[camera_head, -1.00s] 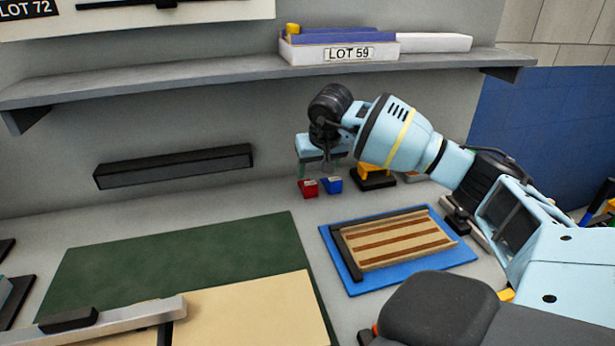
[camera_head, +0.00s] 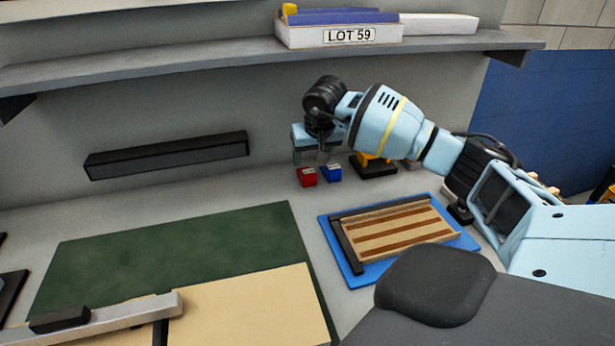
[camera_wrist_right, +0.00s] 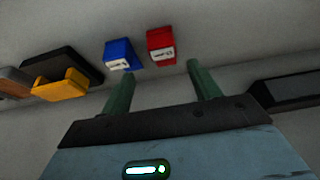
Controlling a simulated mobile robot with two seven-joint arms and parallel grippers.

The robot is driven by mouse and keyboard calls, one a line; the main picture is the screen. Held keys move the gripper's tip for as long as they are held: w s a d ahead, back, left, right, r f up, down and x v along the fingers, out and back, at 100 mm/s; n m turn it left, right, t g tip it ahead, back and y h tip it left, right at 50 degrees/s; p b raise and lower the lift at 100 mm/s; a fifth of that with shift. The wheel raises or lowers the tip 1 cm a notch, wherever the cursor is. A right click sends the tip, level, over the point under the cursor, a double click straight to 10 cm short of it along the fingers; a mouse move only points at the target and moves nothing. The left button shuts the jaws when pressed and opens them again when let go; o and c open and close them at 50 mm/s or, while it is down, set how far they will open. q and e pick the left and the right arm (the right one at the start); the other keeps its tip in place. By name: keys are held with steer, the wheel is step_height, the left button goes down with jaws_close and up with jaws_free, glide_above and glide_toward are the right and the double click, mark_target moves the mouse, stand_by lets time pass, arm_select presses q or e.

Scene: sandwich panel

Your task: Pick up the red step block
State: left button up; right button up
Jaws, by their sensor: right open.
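The red step block (camera_head: 307,177) sits on the grey bench near the back wall, just left of a blue block (camera_head: 331,174). My right gripper (camera_head: 309,161) is above and behind the two blocks, and its fingers look down toward the bench. In the right wrist view the red block (camera_wrist_right: 161,46) has a pale labelled face and lies beyond the open fingers (camera_wrist_right: 157,80), between their lines. The blue block (camera_wrist_right: 121,55) lies beside it, beyond the left finger. Nothing is between the fingers. My left gripper does not show.
A yellow and black item (camera_head: 373,165) stands right of the blocks. A blue mat (camera_head: 353,278) with a striped wooden panel (camera_head: 395,230) lies in front. A green mat (camera_head: 170,250) lies to the left. A shelf (camera_head: 200,68) and dark wall bar (camera_head: 165,155) are behind.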

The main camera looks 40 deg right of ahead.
mark_target(308, 169)
steer(key=x, duration=0.5)
steer(key=shift+w+a+r, duration=0.1)
steer(key=shift+w+a, duration=0.1)
steer(key=shift+w, duration=0.05)
steer(key=shift+c, duration=0.3)
steer(key=c, duration=1)
